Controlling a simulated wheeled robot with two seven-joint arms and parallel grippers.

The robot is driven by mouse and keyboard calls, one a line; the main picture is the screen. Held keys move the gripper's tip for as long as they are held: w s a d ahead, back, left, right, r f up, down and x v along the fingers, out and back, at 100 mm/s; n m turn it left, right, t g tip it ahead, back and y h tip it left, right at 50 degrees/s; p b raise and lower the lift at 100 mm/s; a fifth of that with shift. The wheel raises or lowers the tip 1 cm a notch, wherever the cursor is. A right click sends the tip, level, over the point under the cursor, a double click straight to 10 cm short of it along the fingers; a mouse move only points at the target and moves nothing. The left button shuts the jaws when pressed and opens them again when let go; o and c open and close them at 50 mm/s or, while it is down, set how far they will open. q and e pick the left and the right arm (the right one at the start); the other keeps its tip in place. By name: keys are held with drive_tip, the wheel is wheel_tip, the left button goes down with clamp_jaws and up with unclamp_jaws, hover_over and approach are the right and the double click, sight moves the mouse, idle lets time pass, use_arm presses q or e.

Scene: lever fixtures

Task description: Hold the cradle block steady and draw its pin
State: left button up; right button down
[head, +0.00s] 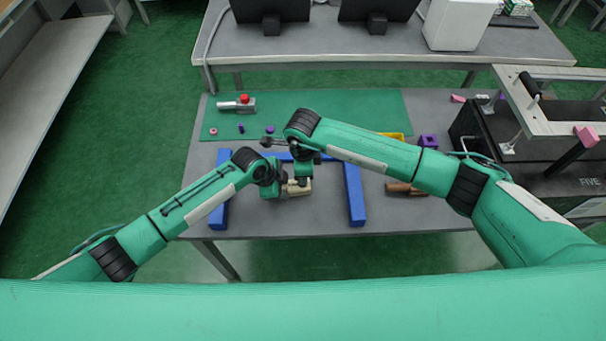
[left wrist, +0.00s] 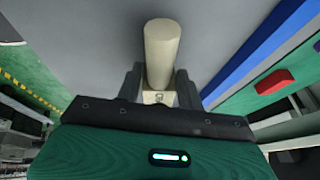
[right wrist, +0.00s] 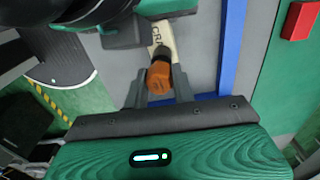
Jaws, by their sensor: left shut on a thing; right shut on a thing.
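The cradle block (head: 299,188) is a small beige piece low over the grey table, between the blue bars. Its lettered side (right wrist: 159,32) shows in the right wrist view, and a cream rounded part (left wrist: 162,50) of it in the left wrist view. My left gripper (head: 282,188) is shut on the block. The pin (right wrist: 160,74) has an orange-brown head and a dark collar by the block's end. My right gripper (head: 303,180) comes from above and is shut on the pin's head. The pin's shaft is hidden, so I cannot tell how deep it sits.
A blue frame (head: 354,195) surrounds the work area on several sides. On the green mat (head: 340,105) behind lie a grey device with a red knob (head: 244,101) and small purple parts. Brown pieces (head: 405,188) lie to the right. A dark fixture (head: 545,140) stands at far right.

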use_arm(q)
drive_tip(key=shift+d, duration=0.15)
use_arm(e)
drive_tip(key=shift+a+r, duration=0.1)
drive_tip(key=shift+r, duration=0.6)
idle(0.7)
drive_tip(key=shift+r, duration=2)
drive_tip(key=shift+s+r, duration=0.1)
drive_tip(key=shift+r, duration=0.9)
use_arm(q)
drive_tip(key=o, duration=1.1)
drive_tip(key=shift+o, duration=0.2)
drive_tip(key=shift+r, duration=0.1)
drive_tip(key=v, duration=1.2)
